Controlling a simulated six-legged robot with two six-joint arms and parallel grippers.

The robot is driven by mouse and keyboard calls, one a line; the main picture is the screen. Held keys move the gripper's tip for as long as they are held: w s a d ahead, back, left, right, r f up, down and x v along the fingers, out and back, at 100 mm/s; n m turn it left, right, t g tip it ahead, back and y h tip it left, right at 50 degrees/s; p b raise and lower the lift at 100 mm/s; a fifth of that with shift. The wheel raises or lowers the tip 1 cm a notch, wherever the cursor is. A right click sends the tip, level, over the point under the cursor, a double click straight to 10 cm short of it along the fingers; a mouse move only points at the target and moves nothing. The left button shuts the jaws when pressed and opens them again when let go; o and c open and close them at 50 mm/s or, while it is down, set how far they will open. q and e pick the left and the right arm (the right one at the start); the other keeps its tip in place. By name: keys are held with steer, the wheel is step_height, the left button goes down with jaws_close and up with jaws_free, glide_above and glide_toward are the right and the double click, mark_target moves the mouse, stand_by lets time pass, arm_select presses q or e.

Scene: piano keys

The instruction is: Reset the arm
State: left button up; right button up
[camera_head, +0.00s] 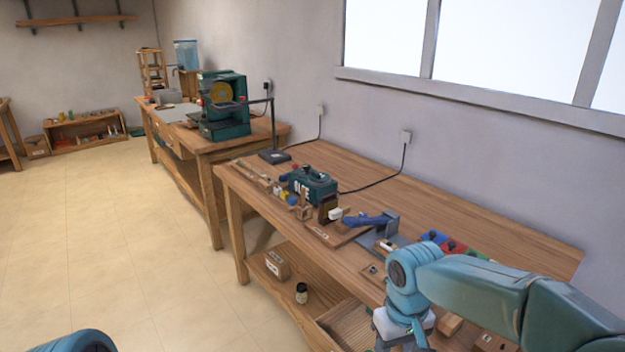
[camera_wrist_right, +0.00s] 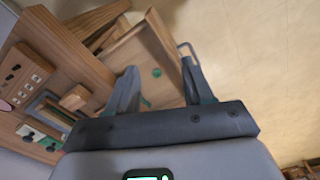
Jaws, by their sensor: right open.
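My right arm (camera_head: 470,285) comes in from the right over the front edge of the near workbench. Its wrist hangs down at the bench's front, and its fingertips are out of sight in the head view. In the right wrist view my right gripper (camera_wrist_right: 160,85) is open, with its two dark fingers apart and nothing between them. Beyond the fingers lies a wooden board or tray with a small green spot. Only a rounded teal part of my left arm (camera_head: 75,343) shows at the bottom left of the head view; its gripper is not in view.
The near workbench (camera_head: 440,215) holds a teal machine (camera_head: 310,183), a blue-handled tool (camera_head: 368,220) and colored bins (camera_head: 437,238). A small dark jar (camera_head: 301,293) stands on its lower shelf. A green machine (camera_head: 222,105) stands on the far bench. The floor (camera_head: 110,235) at left is clear.

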steer(key=s+a+f+m+y, duration=0.1)
steer(key=s+a+f+y, duration=0.15)
steer(key=f, duration=0.65)
steer(key=s+a+f+y, duration=0.1)
steer(key=s+f, duration=0.3)
steer(key=f, duration=0.4)
arm_select(q)
steer(key=shift+s+r+p, duration=0.3)
steer(key=shift+r+p, duration=0.45)
steer(key=shift+p, duration=0.1)
arm_select(e)
steer(key=s+f+m, duration=0.4)
steer(key=s+f, duration=0.6)
steer(key=s, duration=0.4)
steer(key=shift+s, duration=0.25)
steer(key=shift+y, duration=0.25)
